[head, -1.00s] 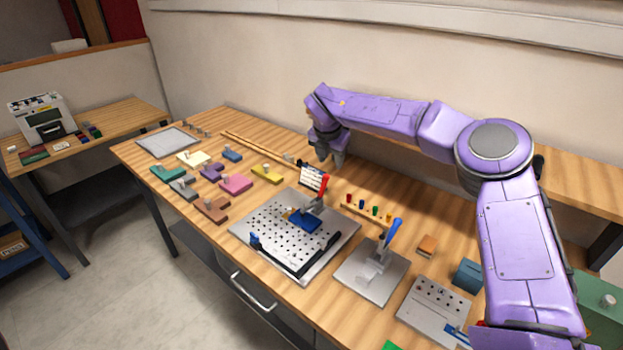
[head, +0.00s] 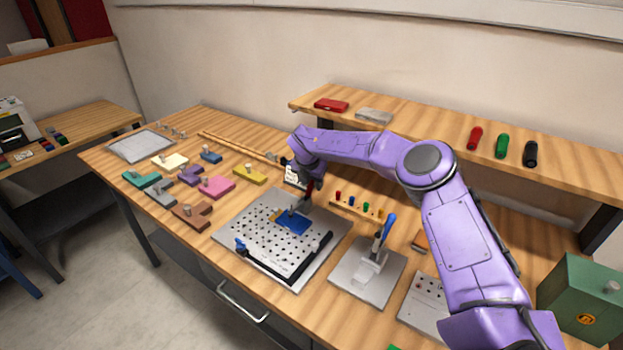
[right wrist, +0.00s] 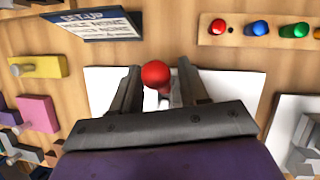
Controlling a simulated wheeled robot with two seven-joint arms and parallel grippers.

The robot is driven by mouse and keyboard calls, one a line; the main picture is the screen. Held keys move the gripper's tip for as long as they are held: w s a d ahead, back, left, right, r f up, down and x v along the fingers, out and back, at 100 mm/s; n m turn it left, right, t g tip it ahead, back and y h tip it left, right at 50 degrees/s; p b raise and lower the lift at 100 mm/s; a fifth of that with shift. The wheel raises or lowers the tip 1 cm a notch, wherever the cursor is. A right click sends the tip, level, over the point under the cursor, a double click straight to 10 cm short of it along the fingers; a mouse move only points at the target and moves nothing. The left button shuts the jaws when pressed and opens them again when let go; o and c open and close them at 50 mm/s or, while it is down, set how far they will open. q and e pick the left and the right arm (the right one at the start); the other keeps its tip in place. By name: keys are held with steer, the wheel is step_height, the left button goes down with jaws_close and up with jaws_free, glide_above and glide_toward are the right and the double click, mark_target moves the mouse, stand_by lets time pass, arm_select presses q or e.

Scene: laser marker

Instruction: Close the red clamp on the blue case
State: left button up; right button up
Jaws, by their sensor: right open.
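The blue case (head: 292,223) lies on the perforated metal plate (head: 262,215) in the head view. The red clamp stands at the plate's back edge; its handle (head: 309,187) is upright and partly hidden by my right gripper. In the right wrist view the round red handle end (right wrist: 156,73) sits between my right gripper's two open fingers (right wrist: 159,68), with a gap showing on its right. I cannot tell whether the left finger touches it. The clamp's lower parts are mostly hidden. My left gripper is not in view.
A blue-handled clamp on a plate (head: 349,278) stands to the right. A rack of small coloured pegs (head: 357,209) and a set-up card (right wrist: 98,24) are close by my right gripper. Coloured blocks (head: 217,186) lie to the left. A shelf (head: 430,127) runs behind my arm.

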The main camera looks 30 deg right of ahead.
steer(key=shift+w+f, duration=0.15)
steer(key=shift+f, duration=0.15)
jaws_close()
steer(key=shift+f+b, duration=0.15)
steer(key=shift+b, duration=0.3)
steer(key=b, duration=0.2)
steer(key=h+b, duration=0.1)
steer(key=b, duration=0.1)
steer(key=shift+a+f+t+h, duration=0.3)
steer(key=shift+a+t, duration=0.1)
steer(key=shift+s+r+p, duration=0.25)
steer(key=shift+r+p, duration=0.3)
steer(key=shift+r, duration=0.15)
steer(key=shift+w+d, duration=0.1)
steer(key=shift+r, duration=0.1)
